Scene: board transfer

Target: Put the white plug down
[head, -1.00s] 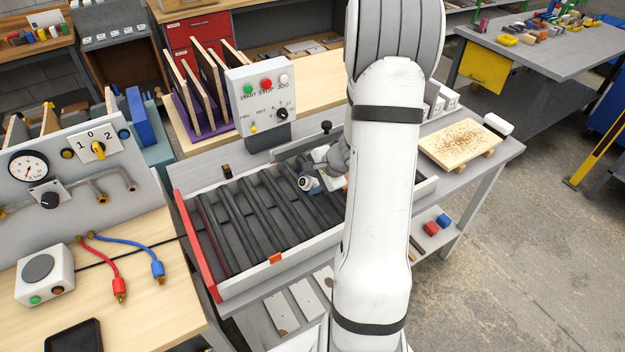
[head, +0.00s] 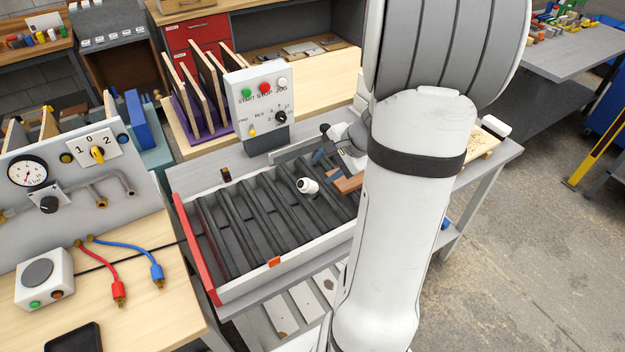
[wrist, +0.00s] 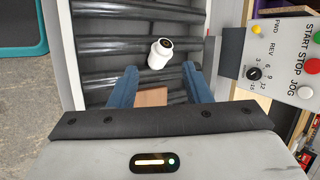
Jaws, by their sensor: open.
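The white plug (head: 308,186) is a small white cylinder with a dark end, resting on the dark rollers of the conveyor (head: 235,225). In the wrist view the plug (wrist: 160,53) lies on the rollers beyond the fingertips, clear of both fingers. My gripper (wrist: 160,80) has two blue fingers spread apart with nothing held between them. In the head view my gripper (head: 325,165) is just right of the plug, and my arm hides part of it. A brown wooden block (head: 348,184) lies on the rollers below my gripper.
A control box (head: 260,100) with buttons and a knob stands behind the conveyor. A red end rail (head: 197,245) bounds the conveyor at left, and an orange piece (head: 274,262) sits on its front rail. The left rollers are clear.

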